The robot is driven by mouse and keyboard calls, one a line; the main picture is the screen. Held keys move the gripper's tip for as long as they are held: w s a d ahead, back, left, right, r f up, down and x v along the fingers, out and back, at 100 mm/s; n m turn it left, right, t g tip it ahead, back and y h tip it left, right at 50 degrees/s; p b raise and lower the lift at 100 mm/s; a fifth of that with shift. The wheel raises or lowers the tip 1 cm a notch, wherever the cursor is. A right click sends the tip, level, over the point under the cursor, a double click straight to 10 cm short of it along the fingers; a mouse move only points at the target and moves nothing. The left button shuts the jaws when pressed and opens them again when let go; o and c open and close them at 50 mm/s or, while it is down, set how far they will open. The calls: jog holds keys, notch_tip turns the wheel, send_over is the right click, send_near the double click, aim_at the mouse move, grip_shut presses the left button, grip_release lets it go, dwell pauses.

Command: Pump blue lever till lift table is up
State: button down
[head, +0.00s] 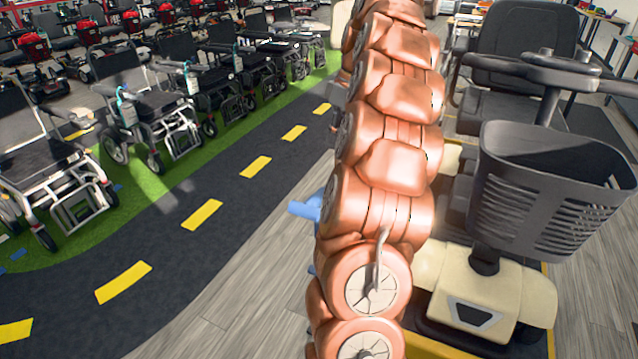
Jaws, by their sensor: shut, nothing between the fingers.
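A blue part (306,208), likely the end of the blue lever, sticks out left of my copper-coloured arm at mid-picture. The rest of it is hidden behind the arm, so I cannot tell its angle. The lift table shows as a yellow edge (432,347) under a cream and grey mobility scooter (490,290). Its height is hard to tell, as the arm and scooter cover most of it. My arm fills the middle of the head view from bottom to top. My gripper is not visible, so I cannot see its place relative to the lever.
The scooter carries a dark front basket (548,190) and a seat. Several wheelchairs (150,105) stand on a green strip at left, with red scooters behind. A dark lane with yellow dashes (202,214) and bare wooden floor (255,300) lie left of my arm.

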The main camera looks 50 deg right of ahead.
aim_at(315, 197)
jog(key=shift+f, duration=0.1)
jog(key=shift+p+x, duration=1.45)
jog(key=shift+x, duration=5.45)
jog(key=shift+a, duration=0.15)
